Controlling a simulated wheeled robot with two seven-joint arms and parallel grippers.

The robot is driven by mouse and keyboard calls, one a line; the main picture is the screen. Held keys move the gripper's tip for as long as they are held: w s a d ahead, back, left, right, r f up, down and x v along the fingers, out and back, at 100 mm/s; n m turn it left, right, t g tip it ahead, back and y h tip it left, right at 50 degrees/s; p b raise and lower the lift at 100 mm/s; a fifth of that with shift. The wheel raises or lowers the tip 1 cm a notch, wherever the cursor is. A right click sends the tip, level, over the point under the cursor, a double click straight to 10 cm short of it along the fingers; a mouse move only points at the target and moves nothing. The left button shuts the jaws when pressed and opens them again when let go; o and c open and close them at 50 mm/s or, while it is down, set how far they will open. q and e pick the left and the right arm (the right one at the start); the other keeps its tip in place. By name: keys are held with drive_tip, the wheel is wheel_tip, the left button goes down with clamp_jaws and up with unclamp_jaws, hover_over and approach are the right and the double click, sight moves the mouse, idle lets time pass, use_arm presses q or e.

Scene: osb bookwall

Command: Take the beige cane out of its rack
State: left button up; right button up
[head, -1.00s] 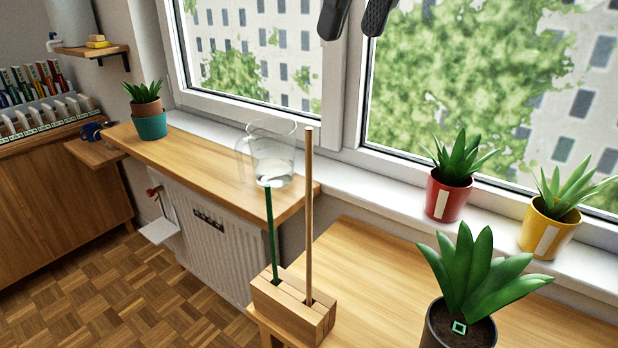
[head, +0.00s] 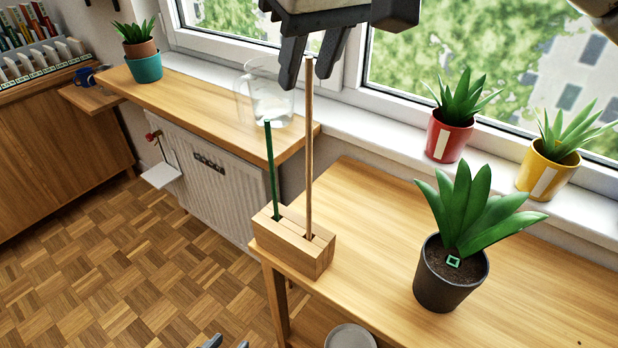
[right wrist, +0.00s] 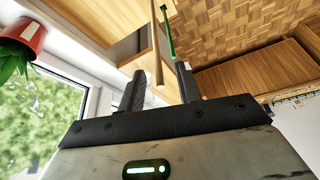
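The beige cane (head: 308,150) stands upright in a slot of the wooden rack (head: 283,247), at the front left corner of the table. A shorter green cane (head: 271,170) stands in the same rack, left of it. My right gripper (head: 309,75) is open, pointing down at the beige cane's top end. In the right wrist view the beige cane (right wrist: 155,45) shows between the two spread fingers (right wrist: 159,88), and the green cane (right wrist: 168,35) is beyond, nearer the right finger. Only the fingertips of my left gripper (head: 227,343) show at the bottom edge, apart and empty.
A black-potted plant (head: 450,280) stands on the table (head: 380,240), right of the rack. A clear glass jug (head: 268,95) is on the shelf behind the canes. Red (head: 447,138) and yellow (head: 545,175) plant pots line the windowsill. A pale round object (head: 350,337) is low at the front.

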clamp_jaws()
